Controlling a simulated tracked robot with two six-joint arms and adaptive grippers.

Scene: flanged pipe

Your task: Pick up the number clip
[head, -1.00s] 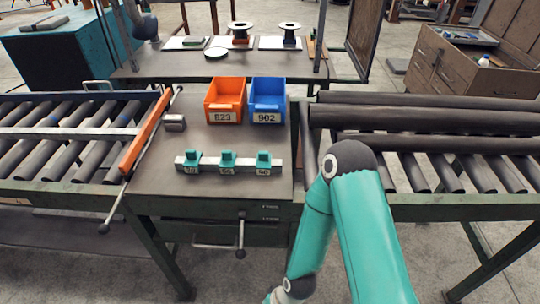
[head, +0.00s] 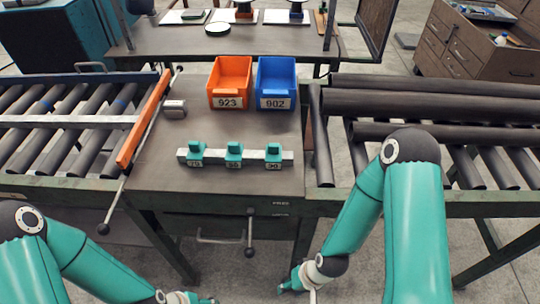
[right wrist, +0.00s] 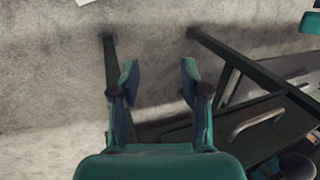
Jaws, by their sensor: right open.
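Three teal number clips stand in a row on a pale bar on the workbench: a left clip (head: 196,152), a middle clip (head: 234,152) and a right clip (head: 273,153). Each has a small number label at its front, too small to read surely. My right gripper (head: 293,283) is low in front of the bench, below and well apart from the clips. In the right wrist view its fingers (right wrist: 160,72) are apart with nothing between them. My left gripper (head: 194,298) shows only partly at the bottom edge, also apart from the clips; its jaws are unclear.
An orange bin (head: 231,84) marked 923 and a blue bin (head: 275,85) marked 902 stand behind the bar. A small metal block (head: 174,109) lies at left. Roller conveyors flank the bench. A drawer handle and a lever (head: 250,235) stick out at the bench front.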

